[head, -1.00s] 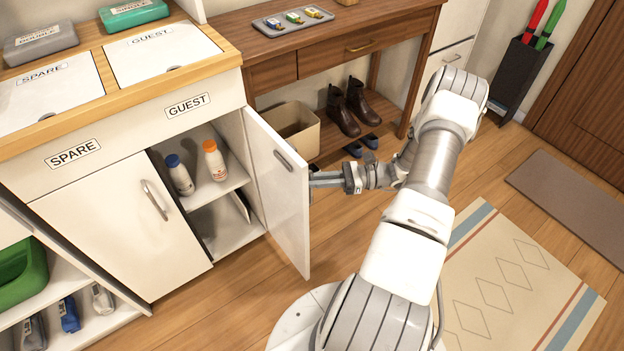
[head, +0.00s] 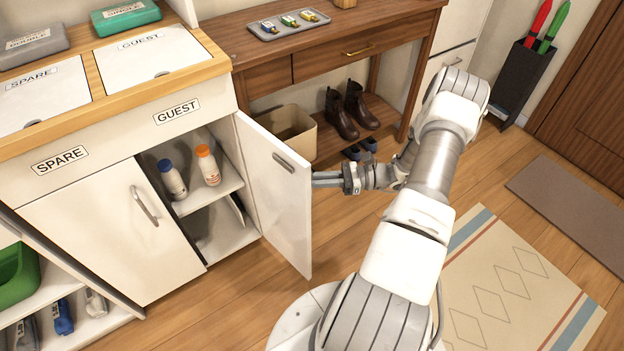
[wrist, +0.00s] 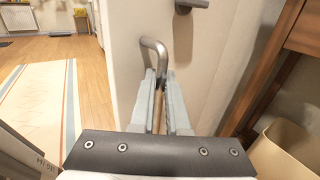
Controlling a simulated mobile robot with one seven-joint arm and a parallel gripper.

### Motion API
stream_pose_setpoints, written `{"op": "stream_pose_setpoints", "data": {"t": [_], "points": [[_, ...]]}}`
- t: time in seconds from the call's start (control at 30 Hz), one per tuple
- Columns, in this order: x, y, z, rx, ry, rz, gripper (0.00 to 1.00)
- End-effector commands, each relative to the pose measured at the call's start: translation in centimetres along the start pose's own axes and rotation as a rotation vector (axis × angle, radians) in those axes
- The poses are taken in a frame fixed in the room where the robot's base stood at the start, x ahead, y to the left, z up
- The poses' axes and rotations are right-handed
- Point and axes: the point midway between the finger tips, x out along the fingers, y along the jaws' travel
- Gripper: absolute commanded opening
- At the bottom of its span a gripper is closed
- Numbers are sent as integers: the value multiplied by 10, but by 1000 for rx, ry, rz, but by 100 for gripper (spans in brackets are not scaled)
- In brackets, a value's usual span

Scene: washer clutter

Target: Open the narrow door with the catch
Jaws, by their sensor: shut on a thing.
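The narrow white door (head: 275,205) under the GUEST label stands swung out from the cabinet, hinged at the opening's right side. Its inner face, with a grey catch piece (head: 284,162), shows in the head view. My gripper (head: 316,180) is on the door's outer side. In the wrist view my gripper (wrist: 156,78) is shut on the bent grey handle (wrist: 157,46) of the door (wrist: 125,25). A dark grey catch (wrist: 190,5) sits above the handle, partly cut off by the frame. The handle is hidden behind the door in the head view.
Inside the open cabinet (head: 215,203) stand a blue-capped bottle (head: 173,180) and an orange-capped bottle (head: 208,166). The SPARE door (head: 115,230) is shut. A beige bin (head: 290,130) and boots (head: 350,112) are under the wooden table, behind the door. Floor before it is clear.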

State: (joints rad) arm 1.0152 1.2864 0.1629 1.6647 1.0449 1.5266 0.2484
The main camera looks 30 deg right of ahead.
Motion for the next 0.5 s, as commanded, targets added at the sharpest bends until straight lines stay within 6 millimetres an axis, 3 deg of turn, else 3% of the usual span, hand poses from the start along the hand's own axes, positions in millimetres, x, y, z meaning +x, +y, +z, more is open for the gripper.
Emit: {"op": "stream_pose_setpoints", "data": {"t": [0.17, 0.2, 0.33, 0.5], "points": [[5, -3, 3, -5, -8, -2, 0], [5, -3, 3, -5, -8, -2, 21], [4, -2, 2, -3, -7, -1, 43], [2, -1, 1, -1, -5, 1, 43]]}}
